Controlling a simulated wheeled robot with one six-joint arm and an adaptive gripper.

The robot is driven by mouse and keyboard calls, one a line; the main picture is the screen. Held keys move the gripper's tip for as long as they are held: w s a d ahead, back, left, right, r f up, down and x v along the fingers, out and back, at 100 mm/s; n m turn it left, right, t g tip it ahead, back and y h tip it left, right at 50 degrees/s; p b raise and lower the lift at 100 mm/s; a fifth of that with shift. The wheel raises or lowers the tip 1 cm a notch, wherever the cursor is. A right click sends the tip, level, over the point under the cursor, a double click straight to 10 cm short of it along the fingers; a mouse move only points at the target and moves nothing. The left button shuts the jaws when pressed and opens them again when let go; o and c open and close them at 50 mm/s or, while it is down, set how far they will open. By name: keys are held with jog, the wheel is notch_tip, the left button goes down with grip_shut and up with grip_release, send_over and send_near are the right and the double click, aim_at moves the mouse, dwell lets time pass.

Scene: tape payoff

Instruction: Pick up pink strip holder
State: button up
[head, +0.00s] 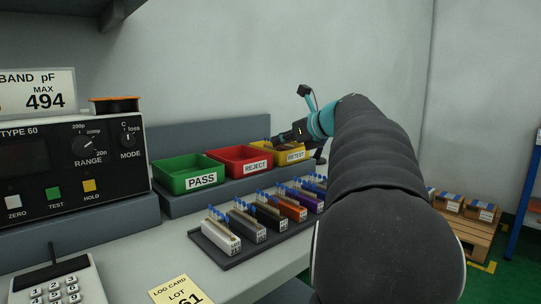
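A dark tray (215,250) on the bench holds a row of strip holders with blue-topped pins. From the near end they are a white holder (222,238), a grey holder (246,228), a black holder (269,219), an orange holder (290,209) and a purple holder (308,201). More sit at the far end, partly hidden by my arm. I cannot make out a pink one. My gripper (277,138) is small and dark, above the yellow RETEST bin (293,155), pointing left. Its fingers are too small to tell their opening.
A green PASS bin (187,174) and a red REJECT bin (240,160) stand behind the tray. A meter (70,160) and a keypad device (60,284) are at left. A log card (179,291) lies in front. My arm covers the right middle.

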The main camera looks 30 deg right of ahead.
jog(key=shift+r+x, duration=0.15)
jog(key=shift+x, duration=1.15)
jog(key=shift+r+x, duration=0.15)
jog(key=shift+x, duration=1.15)
jog(key=shift+w+d, duration=0.1)
jog(key=shift+w, duration=0.05)
jog(key=shift+c, duration=0.3)
grip_shut()
